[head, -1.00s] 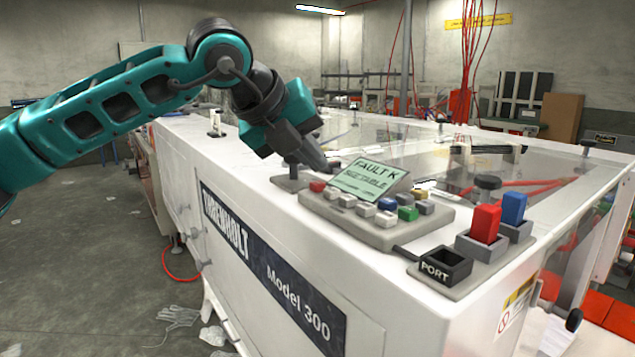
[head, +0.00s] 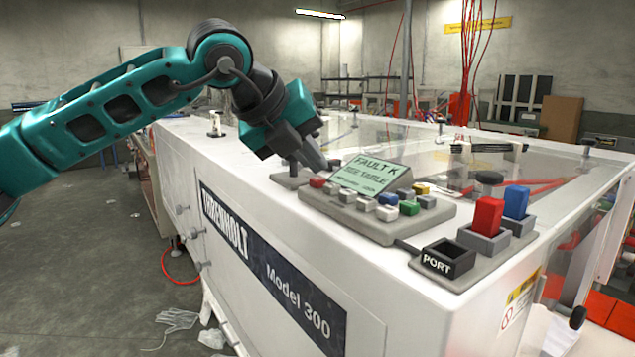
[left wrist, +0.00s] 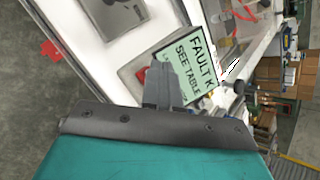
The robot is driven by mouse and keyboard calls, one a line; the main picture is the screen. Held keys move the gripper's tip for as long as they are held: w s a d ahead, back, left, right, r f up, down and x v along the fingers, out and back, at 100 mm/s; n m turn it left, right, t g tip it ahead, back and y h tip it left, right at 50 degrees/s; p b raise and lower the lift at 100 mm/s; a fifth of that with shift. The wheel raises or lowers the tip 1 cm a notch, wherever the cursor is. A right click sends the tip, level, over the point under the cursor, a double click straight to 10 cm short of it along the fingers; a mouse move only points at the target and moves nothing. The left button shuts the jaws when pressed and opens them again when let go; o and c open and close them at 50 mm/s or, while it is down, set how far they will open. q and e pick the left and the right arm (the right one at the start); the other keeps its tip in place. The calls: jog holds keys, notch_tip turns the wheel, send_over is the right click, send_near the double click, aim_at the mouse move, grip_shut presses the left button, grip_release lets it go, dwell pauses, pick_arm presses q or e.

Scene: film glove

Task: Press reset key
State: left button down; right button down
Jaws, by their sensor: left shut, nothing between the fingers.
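A grey key panel (head: 405,228) sits on top of the white machine, with small red (head: 317,182), grey, white, blue (head: 388,199), green (head: 409,208) and yellow (head: 421,188) keys. I cannot read a label on any key. Its tilted green display (head: 368,176) reads "FAULT K", "SEE TABLE" and a smaller line. My left gripper (head: 322,164) is shut and empty, pointing down just above and behind the panel's left end, close to the red key. In the left wrist view the fingers (left wrist: 160,82) cover part of the display (left wrist: 190,65). My right gripper is not in view.
Right of the panel stand a black PORT socket (head: 447,258) and a red block (head: 487,216) and blue block (head: 515,202) in grey holders. Clear covers lie behind. Pale gloves (head: 178,319) lie on the floor at the machine's left.

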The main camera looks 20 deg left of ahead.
pick_arm(q)
jog(key=shift+f+b, duration=0.5)
jog(key=shift+b, duration=0.05)
dwell(0.6)
jog(key=shift+r, duration=0.2)
jog(key=shift+r+p, duration=0.4)
jog(key=shift+r, duration=0.35)
jog(key=shift+r, duration=0.1)
notch_tip(320, 180, up, 5)
jog(key=p, duration=0.3)
dwell(0.8)
